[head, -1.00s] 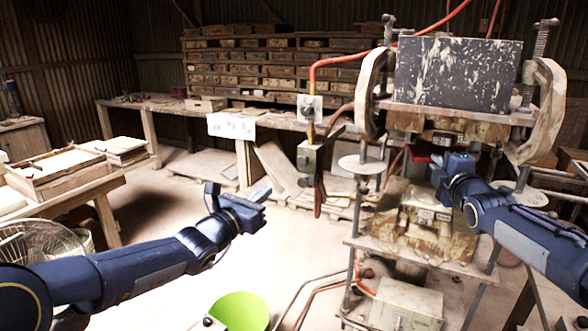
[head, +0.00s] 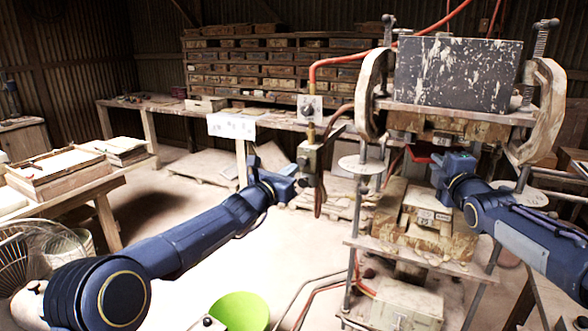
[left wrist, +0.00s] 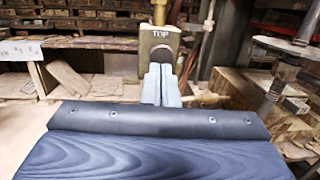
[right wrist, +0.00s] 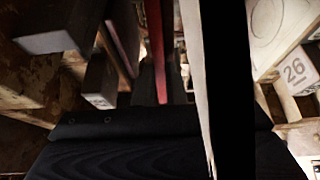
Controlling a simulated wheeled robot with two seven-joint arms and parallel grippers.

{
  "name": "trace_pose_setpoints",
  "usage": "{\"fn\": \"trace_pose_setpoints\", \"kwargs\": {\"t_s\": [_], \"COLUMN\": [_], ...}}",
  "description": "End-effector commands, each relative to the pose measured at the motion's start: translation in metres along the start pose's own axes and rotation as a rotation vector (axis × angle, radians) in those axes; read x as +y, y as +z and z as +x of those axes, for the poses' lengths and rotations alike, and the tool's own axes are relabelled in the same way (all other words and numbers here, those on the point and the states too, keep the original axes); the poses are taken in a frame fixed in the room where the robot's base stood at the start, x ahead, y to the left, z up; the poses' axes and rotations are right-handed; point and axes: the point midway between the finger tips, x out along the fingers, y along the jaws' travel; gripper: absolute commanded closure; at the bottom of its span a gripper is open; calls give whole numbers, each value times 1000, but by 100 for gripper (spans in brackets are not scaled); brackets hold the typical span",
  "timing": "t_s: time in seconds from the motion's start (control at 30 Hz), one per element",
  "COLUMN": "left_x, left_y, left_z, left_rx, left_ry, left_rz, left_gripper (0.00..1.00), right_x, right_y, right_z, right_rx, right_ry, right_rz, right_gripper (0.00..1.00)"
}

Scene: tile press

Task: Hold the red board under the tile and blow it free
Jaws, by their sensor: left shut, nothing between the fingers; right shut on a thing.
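The red board (head: 418,157) shows as a thin strip below the upper mould (head: 455,127) of the press. My right gripper (head: 436,162) is shut on it, and a red edge also shows in the right wrist view (right wrist: 128,30). The tile cannot be made out in any view. My left gripper (head: 292,170) is shut and empty, just left of the grey-beige valve box (head: 309,158).
The lower mould (head: 425,215) stands on the press shelf below my right arm. Round plates (head: 361,165) sit on the press posts. Orange hoses run above and to the floor.

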Motion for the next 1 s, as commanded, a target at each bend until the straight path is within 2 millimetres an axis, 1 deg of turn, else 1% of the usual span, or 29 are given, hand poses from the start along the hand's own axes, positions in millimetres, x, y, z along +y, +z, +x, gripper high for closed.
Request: {"fn": "trace_pose_setpoints", "kwargs": {"t_s": [0.03, 0.1, 0.2, 0.6, 0.83, 1.0], "left_x": [0, 0, 0, 0, 1, 3], "left_y": [0, 0, 0, 0, -2, -1], "left_z": [6, 12, 17, 19, 34, 37], "left_rx": [-1, -1, 0, 0, -1, 0], "left_ry": [-1, -2, -1, -1, -2, 1], "left_rz": [0, 0, 0, 0, 0, 0], "left_gripper": [100, 100, 100, 100, 100, 100], "right_x": [1, 1, 1, 1, 1, 1], "right_y": [0, 0, 0, 0, 0, 0], "right_z": [0, 0, 0, 0, 0, 0], "right_rx": [0, 0, 0, 0, 0, 0], "right_ry": [2, 2, 3, 3, 3, 3], "right_rz": [0, 0, 0, -1, -1, -1], "right_gripper": [100, 100, 100, 100, 100, 100]}}
